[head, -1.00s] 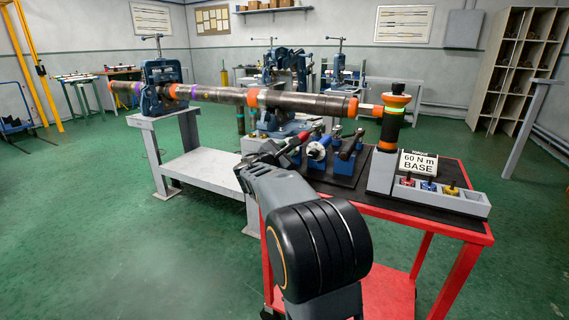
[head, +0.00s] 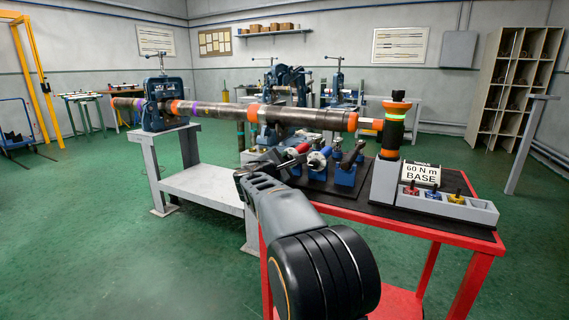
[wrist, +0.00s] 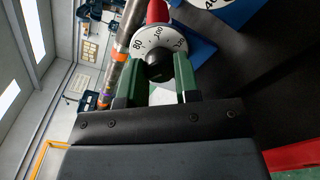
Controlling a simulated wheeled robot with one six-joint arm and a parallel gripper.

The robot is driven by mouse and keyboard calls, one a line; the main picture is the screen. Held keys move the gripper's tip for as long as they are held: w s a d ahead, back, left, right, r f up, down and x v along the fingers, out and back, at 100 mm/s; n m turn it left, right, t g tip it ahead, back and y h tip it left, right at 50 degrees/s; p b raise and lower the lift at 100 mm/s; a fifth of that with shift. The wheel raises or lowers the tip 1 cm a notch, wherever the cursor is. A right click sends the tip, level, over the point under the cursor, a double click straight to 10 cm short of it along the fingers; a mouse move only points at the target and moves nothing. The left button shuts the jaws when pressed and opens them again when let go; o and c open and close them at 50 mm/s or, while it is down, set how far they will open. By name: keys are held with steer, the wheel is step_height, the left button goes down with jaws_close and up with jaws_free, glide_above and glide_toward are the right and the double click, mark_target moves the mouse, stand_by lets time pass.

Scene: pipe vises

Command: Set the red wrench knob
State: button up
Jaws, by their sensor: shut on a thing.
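The red wrench (head: 302,148) rests at the left of the row on the red cart. In the wrist view its red body (wrist: 157,11) runs up from a white numbered dial (wrist: 150,36). The figure 80 shows at the dial's left and what looks like 100 near its top. The black knob (wrist: 157,68) sits at the dial's near end. My gripper (wrist: 157,75) has its green fingers on both sides of the knob and is shut on it. In the head view my gripper (head: 262,166) is small and partly hidden by my arm.
Another dial (wrist: 211,3) is close by at the right. Blue holders (head: 345,176) bear the wrenches on the cart (head: 440,234). A "60 N m BASE" sign (head: 420,174) stands behind a grey tray (head: 450,207). A long pipe (head: 215,109) runs behind, clamped in a blue vise (head: 165,102).

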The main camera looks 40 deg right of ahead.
steer(key=o, duration=0.9)
steer(key=shift+o, duration=0.2)
steer(key=p+v, duration=0.2)
steer(key=v, duration=1.2)
steer(key=shift+d+p, duration=0.1)
steer(key=shift+p, duration=0.2)
